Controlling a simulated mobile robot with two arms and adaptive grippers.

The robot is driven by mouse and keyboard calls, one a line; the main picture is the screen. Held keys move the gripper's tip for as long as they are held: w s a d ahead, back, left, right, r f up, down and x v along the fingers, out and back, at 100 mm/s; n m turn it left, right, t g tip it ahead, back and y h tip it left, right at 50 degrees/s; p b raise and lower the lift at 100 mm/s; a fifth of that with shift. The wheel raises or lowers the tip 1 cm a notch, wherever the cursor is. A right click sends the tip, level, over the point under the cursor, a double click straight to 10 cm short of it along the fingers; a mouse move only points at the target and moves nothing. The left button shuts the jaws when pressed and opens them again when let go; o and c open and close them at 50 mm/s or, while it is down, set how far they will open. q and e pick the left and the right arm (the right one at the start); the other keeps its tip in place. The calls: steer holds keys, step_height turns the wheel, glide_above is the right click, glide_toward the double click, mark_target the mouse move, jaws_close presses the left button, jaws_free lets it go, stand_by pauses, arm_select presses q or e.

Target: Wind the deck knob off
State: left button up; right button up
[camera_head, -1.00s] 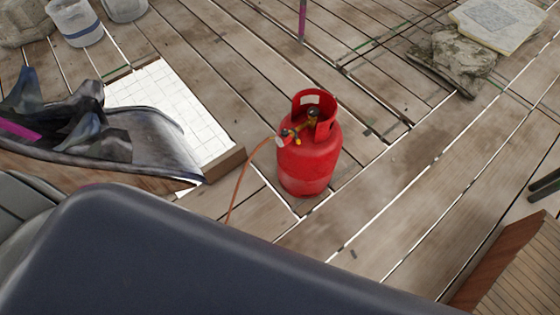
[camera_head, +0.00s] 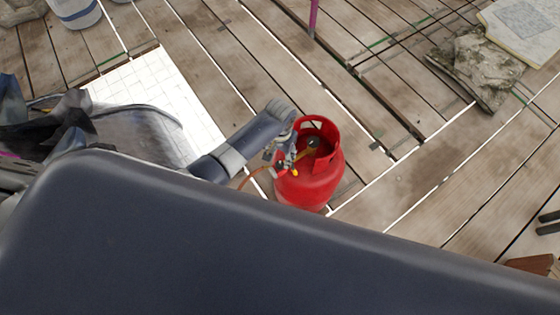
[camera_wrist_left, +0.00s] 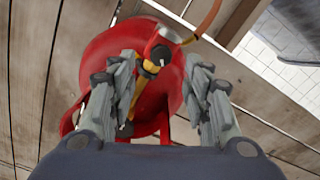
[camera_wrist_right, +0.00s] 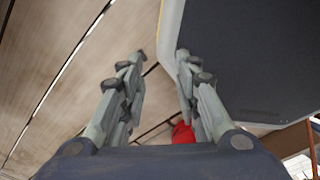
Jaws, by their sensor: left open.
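A red gas cylinder (camera_head: 318,185) stands upright on the plank deck, with a brass valve (camera_head: 310,147) inside its collar. The left wrist view shows the brass valve and yellow fitting (camera_wrist_left: 139,80), with a red regulator (camera_wrist_left: 166,38) and dark round parts. I cannot tell which part is the knob. My left gripper (camera_head: 286,146) reaches over the cylinder's left side. In the left wrist view it (camera_wrist_left: 164,85) is open, its fingers on either side of the valve area, holding nothing. My right gripper (camera_wrist_right: 161,58) is open and empty; the cylinder (camera_wrist_right: 183,132) shows partly behind its fingers.
An orange hose (camera_head: 252,175) runs left from the regulator. A white tiled panel (camera_head: 145,85) lies left of the cylinder. Rocks (camera_head: 475,65) and a pale slab (camera_head: 520,30) lie at the upper right. A thin purple post (camera_head: 313,17) stands behind.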

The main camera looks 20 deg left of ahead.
mark_target(280, 163)
arm_select(q)
step_height(280, 163, down, 4)
steer(key=shift+r+b, duration=0.2)
steer(key=shift+b, duration=0.15)
steer(key=shift+w+f, duration=0.1)
steer(key=shift+f, duration=0.75)
steer(key=shift+f+b, duration=0.25)
steer(key=shift+b, duration=0.05)
steer(key=shift+c, duration=0.6)
jaws_close()
arm_select(e)
steer(key=shift+w+a+f, duration=0.35)
steer(key=shift+w+f, duration=0.3)
steer(key=shift+f, duration=0.1)
